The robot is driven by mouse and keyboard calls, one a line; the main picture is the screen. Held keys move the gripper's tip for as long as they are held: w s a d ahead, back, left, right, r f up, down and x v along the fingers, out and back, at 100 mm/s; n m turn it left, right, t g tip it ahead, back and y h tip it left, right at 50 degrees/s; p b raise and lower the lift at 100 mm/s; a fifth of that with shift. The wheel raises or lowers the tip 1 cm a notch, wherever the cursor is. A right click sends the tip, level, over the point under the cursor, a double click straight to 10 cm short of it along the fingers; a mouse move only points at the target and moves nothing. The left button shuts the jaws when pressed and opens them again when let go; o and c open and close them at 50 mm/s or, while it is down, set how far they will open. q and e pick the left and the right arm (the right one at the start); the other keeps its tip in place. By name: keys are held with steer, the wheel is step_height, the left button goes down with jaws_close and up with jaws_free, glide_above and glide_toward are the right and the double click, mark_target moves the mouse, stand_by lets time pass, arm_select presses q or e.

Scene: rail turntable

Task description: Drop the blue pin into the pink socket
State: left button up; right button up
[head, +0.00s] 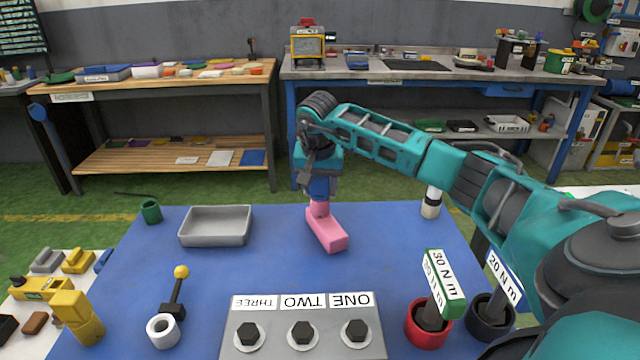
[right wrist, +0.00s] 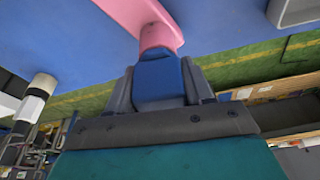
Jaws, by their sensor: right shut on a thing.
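The pink socket (head: 328,232) is a pink block with a short round collar at its far end, lying on the blue table mat. My right gripper (head: 319,190) points down over the collar and is shut on the blue pin (head: 320,184). In the right wrist view, the blue pin (right wrist: 160,80) sits between the grey fingers (right wrist: 158,88), in line with the collar of the pink socket (right wrist: 157,37). The pin's lower end meets or overlaps the collar; I cannot tell how far it is inside. My left gripper is not in view.
A grey tray (head: 215,226) and a green cup (head: 151,211) stand to the left. A black-and-white cylinder (head: 431,202) stands to the right. A panel with three bolts (head: 303,335), a red-based holder (head: 428,325) and a yellow-knobbed lever (head: 177,292) are nearer. The mat around the socket is clear.

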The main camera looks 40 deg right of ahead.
steer(key=shift+f, duration=0.2)
steer(key=o, duration=1.2)
steer(key=shift+o, duration=0.2)
steer(key=v, duration=1.3)
